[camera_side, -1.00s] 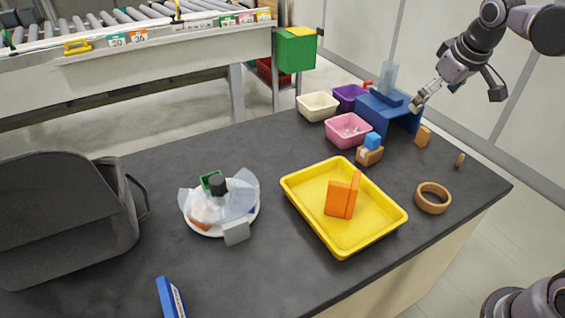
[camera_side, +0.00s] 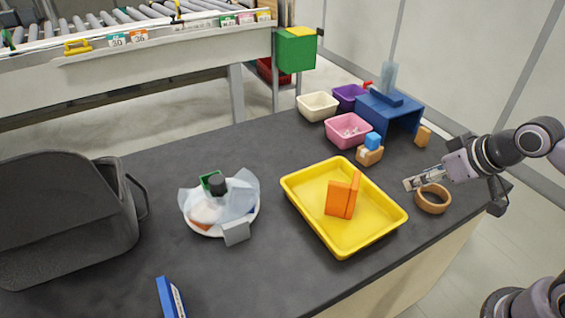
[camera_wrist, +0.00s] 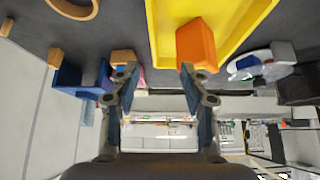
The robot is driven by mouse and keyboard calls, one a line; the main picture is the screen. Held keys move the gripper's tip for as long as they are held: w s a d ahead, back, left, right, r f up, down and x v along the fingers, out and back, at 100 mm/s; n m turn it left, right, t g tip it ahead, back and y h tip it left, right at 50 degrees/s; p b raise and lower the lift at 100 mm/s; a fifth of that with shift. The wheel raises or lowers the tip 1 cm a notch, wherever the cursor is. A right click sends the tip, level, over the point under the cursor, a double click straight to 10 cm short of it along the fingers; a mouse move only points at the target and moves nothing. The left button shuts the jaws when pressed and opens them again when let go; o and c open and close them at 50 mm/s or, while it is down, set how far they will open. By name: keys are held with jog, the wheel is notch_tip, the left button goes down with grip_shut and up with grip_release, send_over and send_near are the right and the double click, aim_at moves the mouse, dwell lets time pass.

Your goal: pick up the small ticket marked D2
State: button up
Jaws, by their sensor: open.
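Small coloured tickets stand on the conveyor's rail at the top of the side view: a teal one marked 30 (camera_side: 117,40), an orange one (camera_side: 139,36), and a green one (camera_side: 228,21), a pink one (camera_side: 246,19) and a yellow one (camera_side: 263,17) farther right. I cannot read D2 on any of them. My gripper (camera_side: 410,183) is over the right end of the dark table, beside the tan ring, far from the tickets. In the wrist view my gripper (camera_wrist: 158,72) has its two fingers apart with nothing held between them.
A yellow tray (camera_side: 318,215) with orange blocks (camera_side: 341,198) lies left of my gripper. A tan ring (camera_side: 433,207) is close by it. A blue stand (camera_side: 400,118), bins such as the pink one (camera_side: 348,131), a cluttered plate (camera_side: 203,228) and a grey tub (camera_side: 60,220) occupy the table.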

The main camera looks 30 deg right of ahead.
jog(key=w+d+r+n+g+h, duration=0.1)
jog(key=w+d+r+n+g, duration=0.1)
jog(key=w+d+r+n, duration=0.35)
jog(key=n+g, duration=0.5)
jog(key=n, duration=0.6)
send_over(426, 129)
jog(key=a, duration=0.2)
notch_tip(426, 129, down, 8)
jog(key=shift+h, duration=0.4)
jog(key=shift+d+f, duration=0.3)
jog(key=shift+f, duration=1.5)
jog(key=shift+d+f, duration=0.35)
jog(key=shift+f, duration=1.4)
jog(key=shift+d+f, duration=0.3)
jog(key=shift+f, duration=1.5)
jog(key=c, duration=0.7)
